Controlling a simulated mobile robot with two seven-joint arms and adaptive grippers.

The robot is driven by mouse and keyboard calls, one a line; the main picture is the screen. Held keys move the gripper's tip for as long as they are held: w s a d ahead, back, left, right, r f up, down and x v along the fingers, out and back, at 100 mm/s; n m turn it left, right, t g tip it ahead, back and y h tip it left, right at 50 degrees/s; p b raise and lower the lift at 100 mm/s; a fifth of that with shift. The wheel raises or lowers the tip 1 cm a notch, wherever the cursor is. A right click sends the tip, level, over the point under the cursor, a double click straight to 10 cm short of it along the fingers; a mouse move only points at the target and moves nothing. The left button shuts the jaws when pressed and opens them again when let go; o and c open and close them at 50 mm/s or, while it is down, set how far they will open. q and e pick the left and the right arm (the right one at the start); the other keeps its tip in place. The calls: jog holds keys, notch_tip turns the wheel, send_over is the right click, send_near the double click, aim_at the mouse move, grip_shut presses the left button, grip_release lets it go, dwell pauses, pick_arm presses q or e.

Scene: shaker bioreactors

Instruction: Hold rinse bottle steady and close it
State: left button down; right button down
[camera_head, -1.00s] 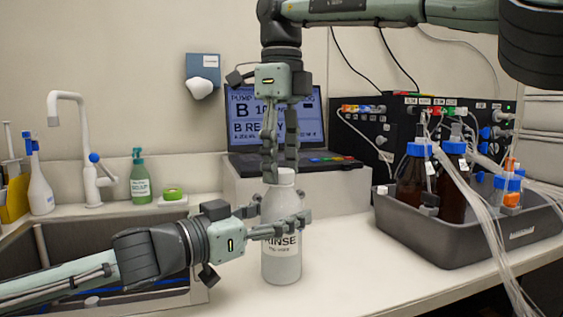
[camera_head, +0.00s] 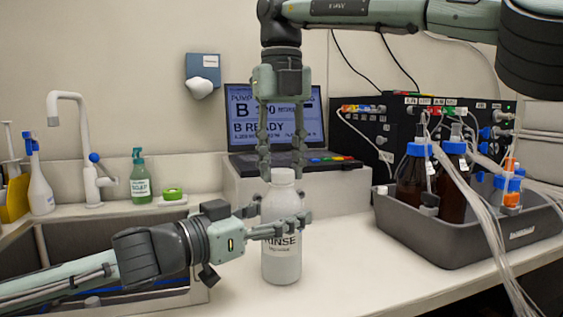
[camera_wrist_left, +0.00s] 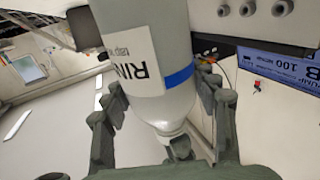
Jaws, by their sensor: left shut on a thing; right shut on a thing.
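The white rinse bottle (camera_head: 281,262) stands upright on the counter, its "RINSE" label facing out. My left gripper (camera_head: 282,226) is shut around its upper body from the left. In the left wrist view the bottle (camera_wrist_left: 150,65) appears upside down between the left fingers, with a blue band near its shoulder. My right gripper (camera_head: 283,172) points straight down from above and is shut on the white cap (camera_head: 283,175) at the bottle's top. The fingertips partly hide the cap, and I cannot tell how tightly it sits on the neck.
A grey tray (camera_head: 470,240) with brown bottles and tubing stands at the right. A sink, tap (camera_head: 88,150), green soap bottle (camera_head: 141,180) and spray bottle (camera_head: 38,185) are at the left. The counter in front is clear.

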jog(key=m, duration=0.7)
jog(key=shift+m, duration=0.4)
jog(key=m, duration=0.4)
jog(key=shift+m, duration=0.4)
jog(key=c, duration=1)
grip_release()
jog(key=shift+r, duration=2.2)
jog(key=shift+c, duration=0.6)
